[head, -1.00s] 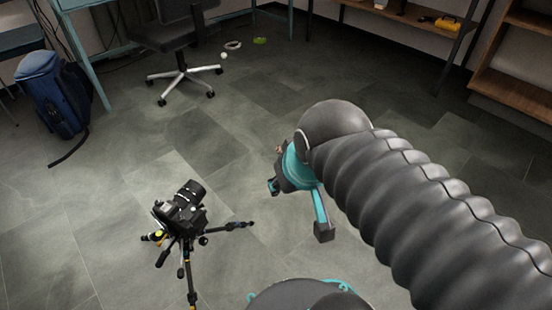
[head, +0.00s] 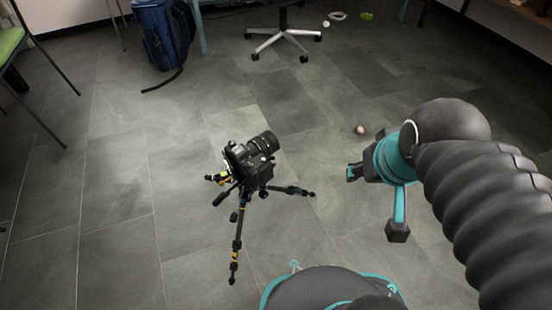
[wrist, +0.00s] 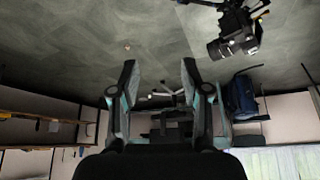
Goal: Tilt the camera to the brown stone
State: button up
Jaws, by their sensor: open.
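The black camera (head: 254,168) sits on a small black tripod (head: 238,230) on the floor, its lens pointing right and slightly up in the head view. It also shows in the wrist view (wrist: 236,38), upper right. The small brown stone (head: 360,129) lies on the floor, right of and beyond the camera. In the wrist view it is a small spot (wrist: 126,47). My gripper (head: 375,202) is to the right of the camera, apart from it, open and empty. Its two spread fingers show in the wrist view (wrist: 158,78).
A blue backpack (head: 163,35) stands at the back left, near an office chair (head: 284,35). A green chair (head: 12,45) is at the left edge. A white ring and a green item (head: 367,16) lie at the back. The floor around the tripod is clear.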

aim_at(237, 181)
jog(key=shift+a, duration=0.1)
jog(key=w+a+f+n+g+h+p, duration=0.1)
jog(key=w+a+f+n+g, duration=0.15)
jog(key=a+f, duration=0.35)
jog(key=w+a+f+n+g+h+p, duration=0.15)
jog(key=a+f+n, duration=0.25)
jog(key=a, duration=0.4)
jog(key=w+a+f+n+g+h+p, duration=0.1)
jog(key=a+f+n+g, duration=0.2)
jog(key=a+f, duration=0.3)
jog(key=s+a+f+n+t+h+p, duration=0.1)
jog(key=a+f+n+t+h, duration=0.35)
jog(key=a+f+n, duration=0.55)
jog(key=s+a+f+n+t+h+p, duration=0.1)
jog(key=a+f+n+t+h, duration=0.35)
jog(key=f, duration=0.85)
jog(key=w+a+r+n+t, duration=0.1)
jog(key=w+a+r+t, duration=0.35)
jog(key=a, duration=0.25)
jog(key=shift+t, duration=0.35)
jog(key=x, duration=1.3)
jog(key=shift+w+d+f+p, duration=0.2)
jog(key=shift+f+p, duration=0.1)
jog(key=shift+p, duration=0.1)
